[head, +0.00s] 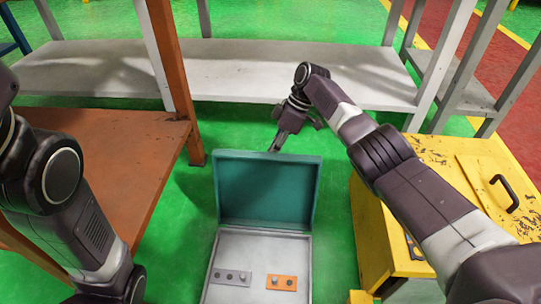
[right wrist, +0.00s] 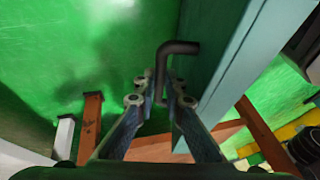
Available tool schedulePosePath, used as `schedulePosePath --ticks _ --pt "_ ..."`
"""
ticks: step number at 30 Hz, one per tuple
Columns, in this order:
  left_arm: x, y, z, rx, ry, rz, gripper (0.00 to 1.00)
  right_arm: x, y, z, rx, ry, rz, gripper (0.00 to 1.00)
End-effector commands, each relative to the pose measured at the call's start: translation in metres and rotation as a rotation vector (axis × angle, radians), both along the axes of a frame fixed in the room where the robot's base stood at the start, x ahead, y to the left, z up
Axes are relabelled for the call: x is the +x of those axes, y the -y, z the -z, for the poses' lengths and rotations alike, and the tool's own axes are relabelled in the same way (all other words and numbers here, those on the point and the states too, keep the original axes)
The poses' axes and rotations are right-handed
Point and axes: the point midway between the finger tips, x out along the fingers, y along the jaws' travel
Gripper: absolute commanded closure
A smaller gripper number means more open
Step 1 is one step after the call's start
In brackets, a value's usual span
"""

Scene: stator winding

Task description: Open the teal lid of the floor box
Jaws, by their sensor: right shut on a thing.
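The floor box (head: 256,236) sits on the green floor with a pale grey inside. Its teal lid (head: 266,190) stands raised, nearly upright, at the far side, and the box's inside is visible. The lid also shows in the right wrist view as a teal panel (right wrist: 226,65). My right gripper (head: 276,147) is at the lid's top edge. In the right wrist view its fingers (right wrist: 163,98) are shut on a dark bent handle (right wrist: 178,47) beside the lid. My left arm is at the left of the head view, but its gripper is out of view.
Inside the box are a grey plate (head: 231,278) and an orange plate (head: 282,282) with round knobs. An orange-brown table (head: 120,160) stands left, a yellow cabinet (head: 430,240) right, and a grey shelf (head: 235,75) behind. Green floor is clear around the box.

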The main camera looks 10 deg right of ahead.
Motion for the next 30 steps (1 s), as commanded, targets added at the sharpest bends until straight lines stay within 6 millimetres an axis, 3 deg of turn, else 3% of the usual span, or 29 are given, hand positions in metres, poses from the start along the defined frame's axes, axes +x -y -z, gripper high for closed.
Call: schedulePosePath --ticks 1,2,7,20,30 --pt "0.000 0.000 0.002 0.000 0.000 0.000 0.60 0.007 0.009 0.010 -0.021 0.025 0.019 1.00" --pt "0.000 0.000 0.002 0.000 0.000 0.000 0.60 0.007 0.009 0.010 -0.021 0.025 0.019 0.89" --pt "-0.001 0.000 0.002 0.000 0.002 0.000 0.60 0.008 0.009 0.009 -0.021 0.027 0.019 0.73" --pt "0.002 0.000 0.000 0.000 -0.004 0.000 0.60 0.010 0.009 -0.003 -0.015 0.033 0.018 0.73" --pt "0.001 0.000 0.000 0.000 -0.002 0.000 0.60 0.016 0.037 -0.063 -0.014 0.031 0.019 0.73"
